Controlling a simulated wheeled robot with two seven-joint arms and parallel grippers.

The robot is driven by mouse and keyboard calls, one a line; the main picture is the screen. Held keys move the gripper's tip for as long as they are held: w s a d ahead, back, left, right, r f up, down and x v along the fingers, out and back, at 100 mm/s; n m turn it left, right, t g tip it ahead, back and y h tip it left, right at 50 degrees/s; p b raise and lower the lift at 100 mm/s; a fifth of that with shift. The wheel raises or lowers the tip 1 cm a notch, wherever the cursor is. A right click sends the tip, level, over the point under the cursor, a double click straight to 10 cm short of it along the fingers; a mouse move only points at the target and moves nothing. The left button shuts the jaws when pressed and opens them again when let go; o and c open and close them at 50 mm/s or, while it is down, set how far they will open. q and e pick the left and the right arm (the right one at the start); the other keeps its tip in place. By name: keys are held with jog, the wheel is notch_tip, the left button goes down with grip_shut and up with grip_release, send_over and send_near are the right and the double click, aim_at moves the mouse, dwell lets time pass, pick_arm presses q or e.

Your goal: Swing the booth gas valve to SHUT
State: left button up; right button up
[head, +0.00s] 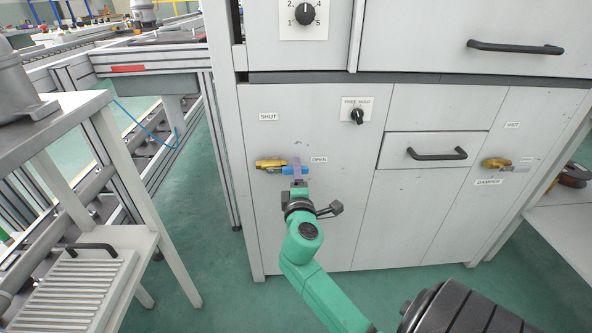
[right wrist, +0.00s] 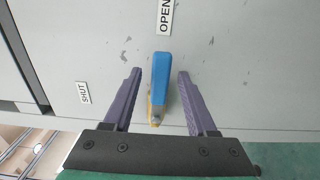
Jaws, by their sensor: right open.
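The booth gas valve has a brass body (head: 268,164) on the grey panel and a short blue lever (head: 291,170). The lever lies about level, pointing right toward the OPEN label (head: 318,160). The SHUT label (head: 268,117) is above the brass body. My right gripper (head: 298,171) is at the lever, partly covering it. In the right wrist view the open purple fingers (right wrist: 159,76) stand on either side of the blue lever (right wrist: 160,75), with gaps on both sides. My left gripper is not in view.
A FREE HOLD knob (head: 357,116) is up and right of the valve, and a drawer handle (head: 437,154) is farther right. Another brass valve (head: 496,163), by a DAMPER label, is at far right. A grey bench (head: 75,125) stands at left, with a floor gap before the panel.

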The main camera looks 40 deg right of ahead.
jog(key=shift+x, duration=0.85)
grip_shut()
jog(key=shift+f, duration=0.1)
dwell(0.6)
